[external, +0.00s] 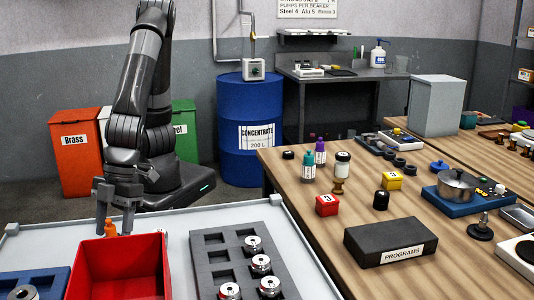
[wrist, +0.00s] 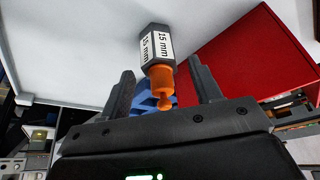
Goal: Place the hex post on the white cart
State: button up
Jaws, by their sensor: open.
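The hex post (wrist: 155,45) shows in the wrist view as a dark six-sided body with white "15 mm" labels and an orange end. The orange end (external: 110,228) also shows in the external view, just behind the red bin; the dark body is hidden there. My gripper (external: 114,217) points down over the post. In the wrist view its two fingers are spread, one on each side of the orange end, with gaps between. The post appears to be on the white cart (external: 190,222), but its base contact is not clear.
The red bin (external: 118,268) stands close in front of my gripper. A grey tray (external: 208,268) with several metal rings lies right of it, and a blue tray (external: 50,279) lies left. A wooden bench (external: 290,180) with assorted items stands to the right.

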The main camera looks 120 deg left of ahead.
jog(key=v, duration=1)
jog(key=w+a+r+n+t+y, duration=0.15)
jog(key=a+n, duration=0.25)
jog(key=a, duration=0.7)
jog(key=w+a+r+n+t+y, duration=0.15)
jog(key=a+n, duration=0.25)
jog(key=a, duration=0.6)
jog(key=s+a+n+t, duration=0.1)
jog(key=s+a+n, duration=0.3)
jog(key=a, duration=0.5)
jog(key=s+a+r+n+t+y, duration=0.1)
jog(key=s+a+n, duration=0.3)
jog(key=a, duration=0.5)
jog(key=shift+s+r, duration=0.2)
jog(key=shift+r, duration=0.05)
